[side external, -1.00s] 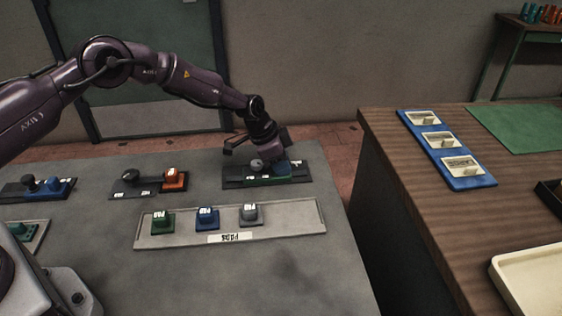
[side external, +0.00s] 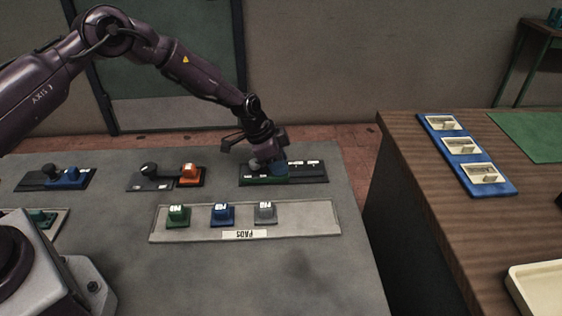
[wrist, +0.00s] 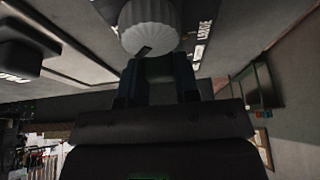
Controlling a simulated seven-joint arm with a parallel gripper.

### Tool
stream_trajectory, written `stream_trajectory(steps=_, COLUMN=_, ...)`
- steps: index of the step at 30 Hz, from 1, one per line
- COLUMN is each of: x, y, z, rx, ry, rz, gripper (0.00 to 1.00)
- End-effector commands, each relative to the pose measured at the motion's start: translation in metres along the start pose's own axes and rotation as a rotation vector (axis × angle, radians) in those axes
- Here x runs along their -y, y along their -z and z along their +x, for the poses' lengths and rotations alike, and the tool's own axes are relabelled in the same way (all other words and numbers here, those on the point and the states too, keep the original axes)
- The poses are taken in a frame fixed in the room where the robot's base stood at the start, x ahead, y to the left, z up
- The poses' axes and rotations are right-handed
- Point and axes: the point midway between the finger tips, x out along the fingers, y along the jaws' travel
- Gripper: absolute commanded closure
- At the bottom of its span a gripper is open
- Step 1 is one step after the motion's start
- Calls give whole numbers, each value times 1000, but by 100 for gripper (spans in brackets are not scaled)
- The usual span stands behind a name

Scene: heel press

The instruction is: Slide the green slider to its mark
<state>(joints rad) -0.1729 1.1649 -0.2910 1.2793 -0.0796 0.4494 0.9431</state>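The green slider (side external: 264,181) is low on the dark track panel (side external: 315,178) at the back right of the grey table, at the panel's left end. A pale grey ridged knob (side external: 256,164) stands at the slider and also shows large at the top of the wrist view (wrist: 150,28). My gripper (side external: 277,169) is down at the slider, right beside the knob. Its dark blue fingers (wrist: 160,75) point toward the knob in the wrist view. Whether they touch it, and how far apart their tips are, is unclear. White labels show on the panel right of the gripper; the mark cannot be made out.
A tray of green, blue and grey pads (side external: 160,232) lies in front of the panel. A panel with an orange block (side external: 190,175) and one with a blue block (side external: 68,178) stand to the left. A wooden table (side external: 420,190) with a blue holder is at right.

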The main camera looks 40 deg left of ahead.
Motion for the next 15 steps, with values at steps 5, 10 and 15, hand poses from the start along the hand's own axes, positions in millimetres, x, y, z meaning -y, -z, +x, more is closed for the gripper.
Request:
stream_trajectory(steps=5, x=1, y=-6, z=0, rx=13, ry=-4, rz=-1, gripper=45)
stream_trajectory(steps=10, x=1, y=-4, z=0, rx=10, ry=-4, rz=-1, gripper=45)
stream_trajectory(steps=15, x=1, y=-3, z=-9, rx=7, ry=-1, rz=-1, gripper=45)
